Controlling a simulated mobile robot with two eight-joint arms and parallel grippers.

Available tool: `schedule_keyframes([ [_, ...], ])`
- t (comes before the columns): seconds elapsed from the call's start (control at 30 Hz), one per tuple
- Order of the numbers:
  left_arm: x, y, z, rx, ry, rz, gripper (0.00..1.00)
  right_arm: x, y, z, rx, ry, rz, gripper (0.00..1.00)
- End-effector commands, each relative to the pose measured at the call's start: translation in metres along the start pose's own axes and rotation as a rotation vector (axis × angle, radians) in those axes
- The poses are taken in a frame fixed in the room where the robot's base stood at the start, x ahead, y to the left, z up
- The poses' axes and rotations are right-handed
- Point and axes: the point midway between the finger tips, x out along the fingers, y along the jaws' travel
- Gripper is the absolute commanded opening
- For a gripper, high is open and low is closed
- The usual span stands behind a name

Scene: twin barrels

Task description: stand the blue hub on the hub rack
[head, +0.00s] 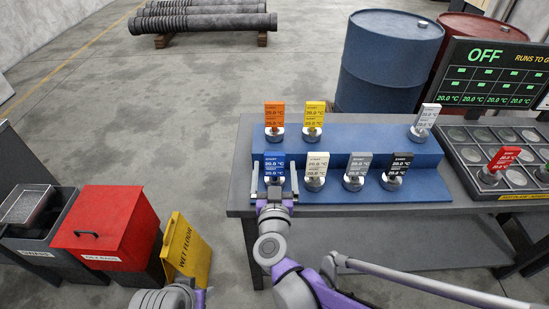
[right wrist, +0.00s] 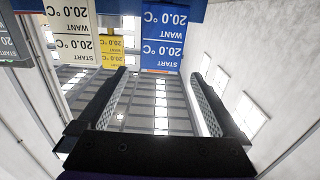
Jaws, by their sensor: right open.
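The blue hub (head: 274,162), a bright blue tag on a round base, stands upright on the front step of a blue stepped stand (head: 335,160). Its tag shows upside down in the right wrist view (right wrist: 164,38). My right gripper (head: 274,183) is open, with a finger on each side of the hub's lower part in the head view; I cannot tell whether they touch it. A dark tray with round pads (head: 470,155) lies right of the stand. I cannot tell which of these two is the hub rack. My left gripper is not in view.
Orange (head: 274,115), yellow (head: 314,114) and white (head: 426,117) hubs stand behind. A red hub (head: 500,160) stands on the tray. An "OFF" screen (head: 495,75) rises behind it.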

Motion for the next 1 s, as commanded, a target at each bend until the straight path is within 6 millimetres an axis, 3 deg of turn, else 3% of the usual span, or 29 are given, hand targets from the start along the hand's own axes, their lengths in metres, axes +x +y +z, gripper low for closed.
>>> schedule_keyframes([
  [0.1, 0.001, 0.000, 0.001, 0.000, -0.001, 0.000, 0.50, -0.027, -0.001, 0.000, 0.000, 0.000, -0.004, 1.00],
  [0.33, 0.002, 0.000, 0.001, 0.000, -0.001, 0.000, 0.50, -0.058, -0.001, 0.000, 0.000, 0.000, -0.002, 1.00],
  [0.67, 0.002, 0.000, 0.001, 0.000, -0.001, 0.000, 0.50, -0.064, 0.000, -0.002, 0.001, 0.004, -0.014, 1.00],
  [0.87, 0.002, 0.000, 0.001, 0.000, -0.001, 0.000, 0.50, -0.068, 0.002, -0.016, 0.008, -0.014, -0.213, 1.00],
  [0.93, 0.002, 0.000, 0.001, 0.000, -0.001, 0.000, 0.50, -0.079, 0.007, -0.007, 0.000, -0.096, -0.310, 1.00],
  [1.0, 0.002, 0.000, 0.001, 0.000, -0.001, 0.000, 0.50, -0.095, 0.018, 0.013, -0.013, -0.232, -0.377, 1.00],
])
